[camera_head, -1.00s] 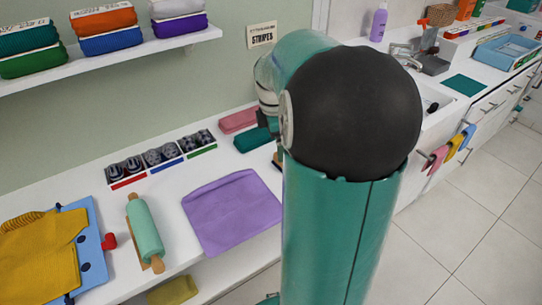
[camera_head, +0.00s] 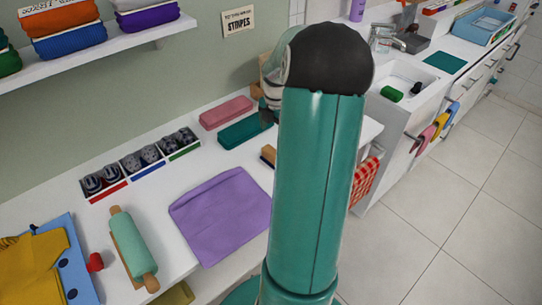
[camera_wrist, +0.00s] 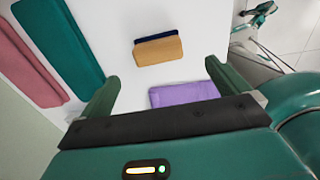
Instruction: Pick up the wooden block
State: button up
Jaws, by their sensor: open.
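The wooden block (camera_wrist: 159,51) is tan with a dark navy layer along one long side. It lies on the white counter, beyond my fingertips in the wrist view. In the head view the block (camera_head: 268,154) shows just left of my arm, which may hide part of it. My gripper (camera_wrist: 161,74) is open and empty, with its two green fingers spread wide. The block appears between the lines of the fingers but apart from both. In the head view my arm mostly hides the gripper.
A purple cloth (camera_head: 222,213) lies nearby on the counter (camera_head: 75,200). Teal (camera_head: 245,131) and pink (camera_head: 226,112) folded cloths lie behind the block. A rolling pin (camera_head: 132,246) and sock organiser (camera_head: 140,160) are farther left. A shelf (camera_head: 95,60) hangs above; a sink (camera_head: 405,85) stands at right.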

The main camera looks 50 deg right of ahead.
send_over(275, 151)
jog(key=f, duration=0.4)
jog(key=shift+s+a+f, duration=0.2)
jog(key=shift+s+f, duration=0.05)
jog(key=shift+f, duration=0.1)
jog(key=shift+w+f, duration=0.1)
jog(key=shift+f, duration=0.4)
jog(key=f, duration=0.5)
jog(key=shift+w+d, duration=0.15)
jog(key=shift+w, duration=0.05)
jog(key=c, duration=1)
